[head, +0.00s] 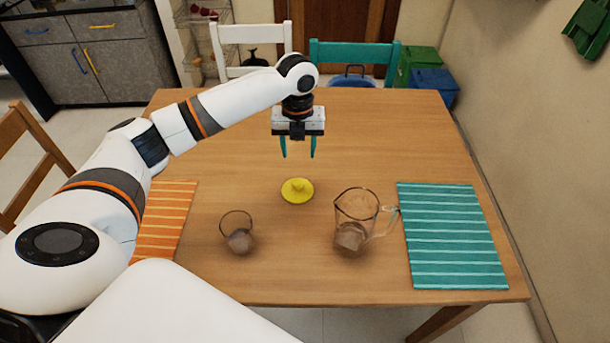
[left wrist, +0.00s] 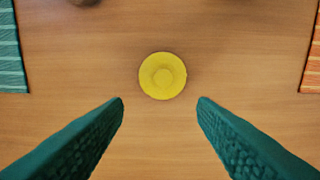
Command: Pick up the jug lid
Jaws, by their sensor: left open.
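The jug lid (head: 297,190) is a small round yellow disc with a raised knob. It lies flat on the wooden table. In the left wrist view the lid (left wrist: 162,76) is centred, just beyond the gap between the fingers. My left gripper (head: 298,155) is open and empty, pointing down above the table behind the lid, with its green fingers apart and not touching it. A clear glass jug (head: 357,222) with a handle on its right stands to the right and in front of the lid. My right gripper is not seen.
A small clear glass (head: 237,235) stands left of the jug. An orange striped mat (head: 165,215) lies at the left and a teal striped mat (head: 452,235) at the right. The table (head: 410,130) is clear around the lid. Chairs stand behind.

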